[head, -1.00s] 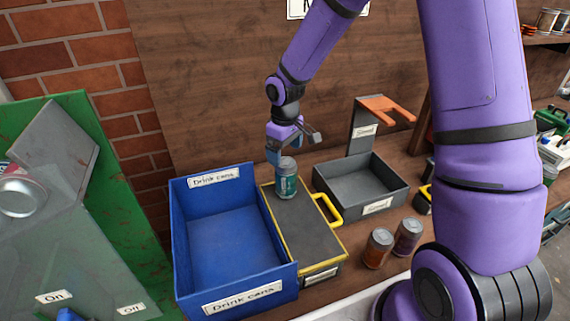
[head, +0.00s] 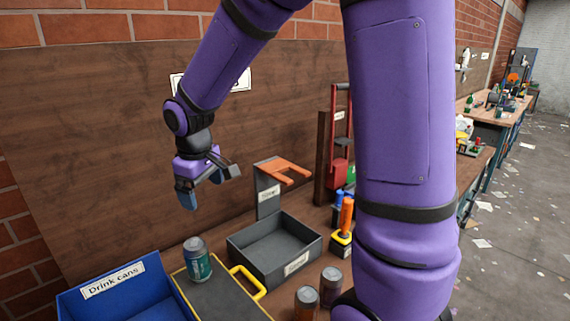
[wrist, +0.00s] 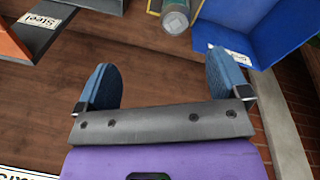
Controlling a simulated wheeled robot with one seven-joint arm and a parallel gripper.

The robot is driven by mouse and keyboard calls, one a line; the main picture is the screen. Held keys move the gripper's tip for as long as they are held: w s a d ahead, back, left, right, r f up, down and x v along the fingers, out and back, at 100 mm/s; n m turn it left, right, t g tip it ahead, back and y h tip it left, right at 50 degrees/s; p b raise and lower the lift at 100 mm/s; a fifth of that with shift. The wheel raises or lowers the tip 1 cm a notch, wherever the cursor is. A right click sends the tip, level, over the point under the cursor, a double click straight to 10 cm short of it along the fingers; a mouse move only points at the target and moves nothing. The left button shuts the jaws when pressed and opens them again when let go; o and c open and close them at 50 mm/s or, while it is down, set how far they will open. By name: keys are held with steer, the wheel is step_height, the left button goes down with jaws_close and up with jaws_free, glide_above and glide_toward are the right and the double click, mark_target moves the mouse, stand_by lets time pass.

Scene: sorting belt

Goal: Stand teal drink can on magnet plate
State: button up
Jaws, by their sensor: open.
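The teal drink can (head: 197,262) stands upright on the dark, yellow-edged magnet plate (head: 226,299), near its back end. In the wrist view the can (wrist: 175,17) shows at the top, beyond the fingertips and apart from them. My gripper (head: 205,190) is open and empty, raised above and behind the can. In the wrist view its two blue fingers (wrist: 160,82) are spread wide with nothing between them. The plate's yellow handle (head: 248,281) is on its right side. The plate's front end is cut off in the head view.
A blue bin (head: 75,308) labelled "Drink cans" stands left of the plate. A grey tray (head: 275,252) with an orange-forked stand (head: 284,170) is to the right. Two other cans, orange-brown (head: 306,301) and purple (head: 331,286), stand at the front right. The wooden wall is close behind my gripper.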

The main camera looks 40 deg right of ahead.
steer(key=s+d+r+m+t, duration=0.2)
steer(key=s+r, duration=0.4)
steer(key=s, duration=0.5)
steer(key=s+d+r+m+t, duration=0.1)
steer(key=s+r, duration=0.5)
steer(key=s, duration=0.6)
steer(key=shift+s+d+r+m+t+y, duration=0.15)
steer(key=shift+d+r+m+t+y, duration=0.25)
steer(key=shift+d+m, duration=0.45)
